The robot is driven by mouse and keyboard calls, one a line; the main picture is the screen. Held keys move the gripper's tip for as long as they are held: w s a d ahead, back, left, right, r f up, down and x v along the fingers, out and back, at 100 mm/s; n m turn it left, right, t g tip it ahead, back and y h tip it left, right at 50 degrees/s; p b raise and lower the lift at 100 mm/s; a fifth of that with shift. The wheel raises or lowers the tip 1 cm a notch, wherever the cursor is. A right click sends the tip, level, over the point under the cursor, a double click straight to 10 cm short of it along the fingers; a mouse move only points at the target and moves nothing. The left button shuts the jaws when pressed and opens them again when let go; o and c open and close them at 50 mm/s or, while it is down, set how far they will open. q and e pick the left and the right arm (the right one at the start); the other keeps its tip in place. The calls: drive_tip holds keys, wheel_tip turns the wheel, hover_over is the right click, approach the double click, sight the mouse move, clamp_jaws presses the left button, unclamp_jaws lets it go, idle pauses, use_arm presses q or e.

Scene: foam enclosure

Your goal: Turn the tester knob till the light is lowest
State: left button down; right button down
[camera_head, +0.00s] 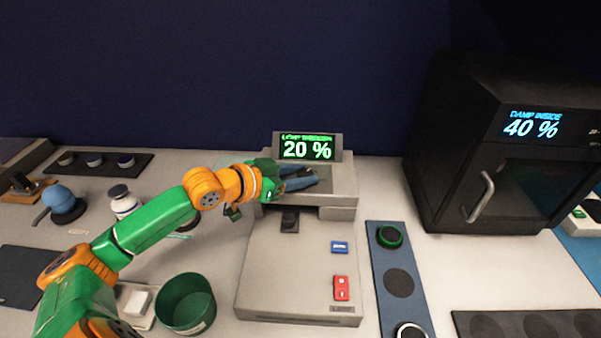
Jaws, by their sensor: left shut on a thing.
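The grey tester (255,270) stands in the middle of the bench. A blue button (339,247) and a red button pair (341,288) sit on the tester's front right. My right gripper is not in view.
A black cabinet (450,130) reading 40 % stands at the right. A blue strip (393,262) with round pads lies beside the tester. A green cup (186,304), a white bottle (124,203) and a blue-domed tool (60,200) are at the left.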

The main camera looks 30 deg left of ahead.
use_arm(q)
drive_tip(key=m+h+b, duration=0.1)
drive_tip(key=m+g+h+b, duration=0.1)
drive_tip(key=m+h+b, duration=0.1)
drive_tip(key=shift+w+a+f+g, duration=0.1)
drive_tip(key=shift+w+a+g, duration=0.1)
drive_tip(key=shift+a+g, duration=0.1)
drive_tip(key=shift+m+g+h+b, duration=0.5)
drive_tip(key=shift+m+h, duration=0.2)
drive_tip(key=shift+m+g+h, duration=0.7)
drive_tip(key=shift+m, duration=0.1)
drive_tip(key=shift+g, duration=0.3)
drive_tip(key=shift+c, duration=2)
unclamp_jaws()
drive_tip(key=shift+a, duration=0.15)
drive_tip(key=b+v, duration=0.2)
drive_tip(key=v, duration=0.5)
drive_tip(key=shift+b, duration=0.35)
